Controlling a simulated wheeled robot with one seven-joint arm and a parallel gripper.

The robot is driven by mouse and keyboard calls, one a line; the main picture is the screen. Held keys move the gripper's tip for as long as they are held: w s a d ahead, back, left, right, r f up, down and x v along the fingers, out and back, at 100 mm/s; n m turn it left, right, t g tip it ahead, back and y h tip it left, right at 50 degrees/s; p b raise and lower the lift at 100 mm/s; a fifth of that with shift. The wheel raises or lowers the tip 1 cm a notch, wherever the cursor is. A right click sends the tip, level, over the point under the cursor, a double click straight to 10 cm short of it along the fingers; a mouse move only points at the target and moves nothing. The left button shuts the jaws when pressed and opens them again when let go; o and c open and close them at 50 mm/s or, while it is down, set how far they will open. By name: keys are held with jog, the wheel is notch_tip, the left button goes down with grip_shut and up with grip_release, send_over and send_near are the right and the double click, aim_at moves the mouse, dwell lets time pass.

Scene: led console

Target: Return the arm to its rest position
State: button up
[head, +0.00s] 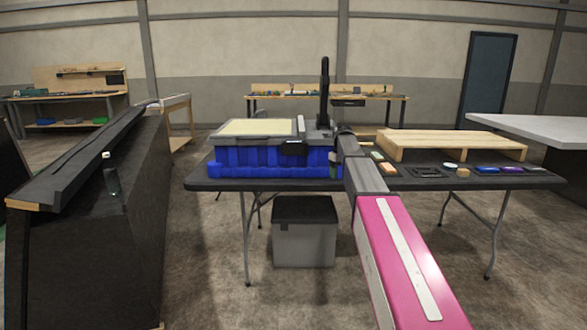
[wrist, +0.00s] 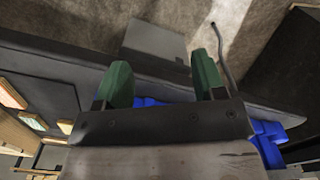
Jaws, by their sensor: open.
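My arm reaches forward from the lower right of the head view, with a pink link and a grey link. My gripper (head: 335,170) is at its far end, by the right end of the blue crate (head: 255,158) and near the table's front edge. In the wrist view my gripper (wrist: 162,82) shows two green fingers spread well apart with nothing between them. It is open and empty. Parts of the blue crate (wrist: 266,145) show behind the gripper's mount; whether they touch is not clear.
The black folding table (head: 545,180) carries a wooden pallet (head: 450,143) and several small items. A grey bin (head: 304,235) stands under it. A black sloped console (head: 130,200) stands at left and a white-topped table (head: 535,128) at right. Floor in front is clear.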

jog(key=s+f+m, duration=0.2)
jog(key=s+f, duration=0.7)
jog(key=s, duration=0.4)
jog(key=s+a+f+m, duration=0.1)
jog(key=s+f+m, duration=0.1)
jog(key=s+f, duration=0.8)
jog(key=s+f+m, duration=0.2)
jog(key=s+f, duration=0.7)
jog(key=s, duration=0.7)
jog(key=shift+a+f, duration=0.15)
jog(key=shift+f, duration=0.1)
jog(key=shift+s, duration=0.1)
